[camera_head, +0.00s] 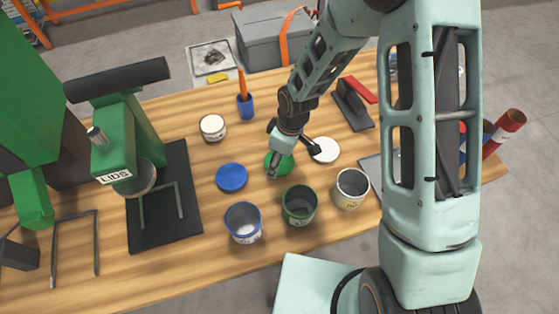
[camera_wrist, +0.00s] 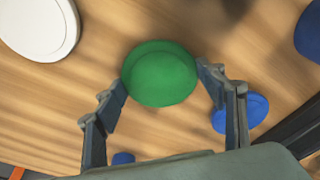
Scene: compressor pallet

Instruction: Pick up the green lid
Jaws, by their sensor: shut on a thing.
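The green lid (camera_wrist: 160,75) is a round disc held between the two fingers of my gripper (camera_wrist: 162,88) in the wrist view. The fingers touch its left and right edges. In the head view the green lid (camera_head: 284,166) is partly hidden by my gripper (camera_head: 274,171), which is low over the wooden table. I cannot tell whether the lid still touches the table. The green-rimmed can (camera_head: 299,204) stands open just in front of it.
A blue lid (camera_head: 232,177) lies to the left and a white lid (camera_head: 324,150) to the right. A blue can (camera_head: 244,222) and a white can (camera_head: 351,188) stand near the front edge. A closed can (camera_head: 213,127) and a blue cup (camera_head: 245,105) stand behind. A green press (camera_head: 115,150) is at left.

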